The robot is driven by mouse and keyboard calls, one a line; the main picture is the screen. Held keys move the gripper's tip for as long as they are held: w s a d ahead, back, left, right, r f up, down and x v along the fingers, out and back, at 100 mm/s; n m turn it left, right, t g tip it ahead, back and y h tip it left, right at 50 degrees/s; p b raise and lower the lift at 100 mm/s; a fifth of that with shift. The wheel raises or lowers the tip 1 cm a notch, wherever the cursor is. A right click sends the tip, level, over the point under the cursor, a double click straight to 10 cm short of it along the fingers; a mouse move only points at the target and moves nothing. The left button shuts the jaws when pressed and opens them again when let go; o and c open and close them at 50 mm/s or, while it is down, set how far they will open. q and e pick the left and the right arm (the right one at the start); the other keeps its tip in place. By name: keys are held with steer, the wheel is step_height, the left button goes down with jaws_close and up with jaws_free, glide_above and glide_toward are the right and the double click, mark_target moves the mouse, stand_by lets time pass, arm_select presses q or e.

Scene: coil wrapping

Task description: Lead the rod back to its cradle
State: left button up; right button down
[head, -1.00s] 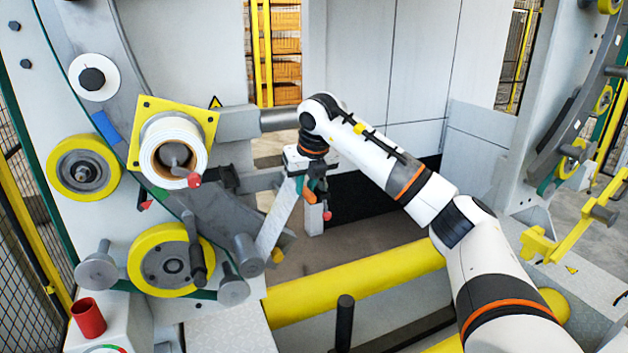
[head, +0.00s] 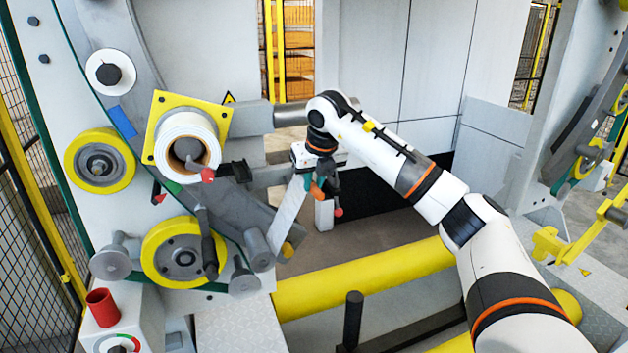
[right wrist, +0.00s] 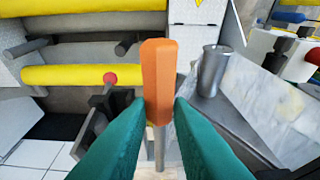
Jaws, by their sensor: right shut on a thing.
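My right gripper (head: 322,186) is in the middle of the head view, in front of the machine's opening. In the right wrist view its two green fingers (right wrist: 157,118) are shut on the orange handle of the rod (right wrist: 157,75). A thin grey shaft (right wrist: 159,152) shows below the handle, between the fingers. The orange handle also shows small in the head view (head: 316,191). I cannot tell the rod's cradle for sure in either view. My left gripper is not in view.
A white film roll (head: 188,140) on a yellow plate sits left of the gripper. A pale sloping strip (head: 287,218) lies just below-left of it. A red ball knob (right wrist: 110,78) is close by. A yellow bar (head: 365,277) crosses below. A red cup (head: 103,307) stands lower left.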

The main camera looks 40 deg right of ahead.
steer(key=w+a+f+b, duration=0.1)
steer(key=a+f+b, duration=0.2)
steer(key=f, duration=0.6)
steer(key=shift+a+b, duration=0.15)
steer(key=shift+b, duration=0.95)
steer(key=w+a+f+b, duration=0.1)
steer(key=a+f+b, duration=0.3)
steer(key=f, duration=0.7)
steer(key=b, duration=0.2)
steer(key=shift+w+b, duration=0.15)
steer(key=shift+b, duration=0.2)
stand_by(0.4)
steer(key=shift+f, duration=0.1)
stand_by(0.4)
